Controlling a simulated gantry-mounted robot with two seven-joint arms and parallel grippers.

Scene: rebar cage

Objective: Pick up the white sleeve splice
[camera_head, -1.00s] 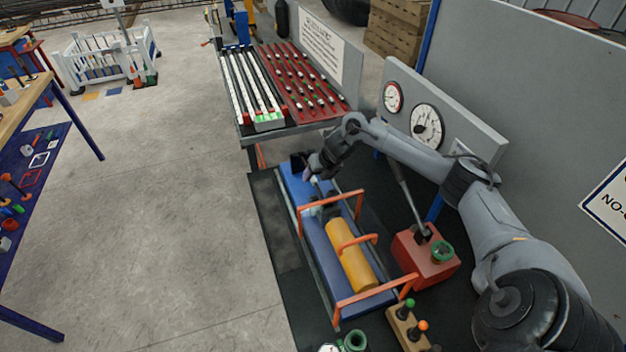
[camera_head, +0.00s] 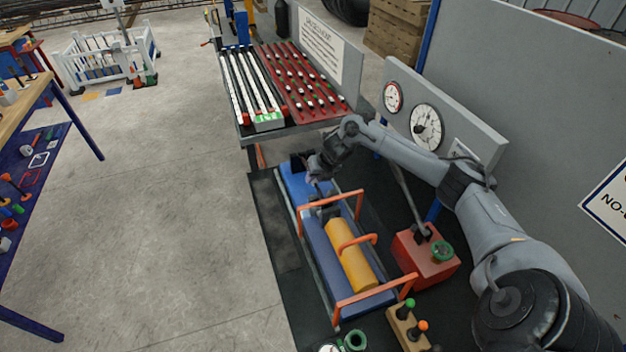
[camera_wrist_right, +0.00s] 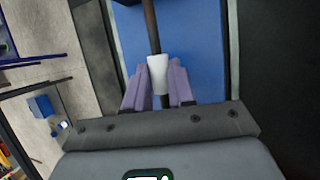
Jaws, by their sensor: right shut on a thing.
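The white sleeve splice (camera_wrist_right: 158,74) shows in the right wrist view, around a dark brown bar (camera_wrist_right: 151,28) over the blue bed. My right gripper (camera_wrist_right: 157,82) has its two purple fingers on either side of the sleeve and is shut on it. In the head view my right gripper (camera_head: 315,178) is low over the far end of the blue machine bed (camera_head: 298,183); the sleeve is too small to make out there. My left gripper is not in view.
Orange guard bars (camera_head: 345,202) and a yellow cylinder (camera_head: 349,254) stand on the bed nearer me. A red box (camera_head: 418,258) with a lever is to the right. A rack of white and red rails (camera_head: 283,85) is beyond.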

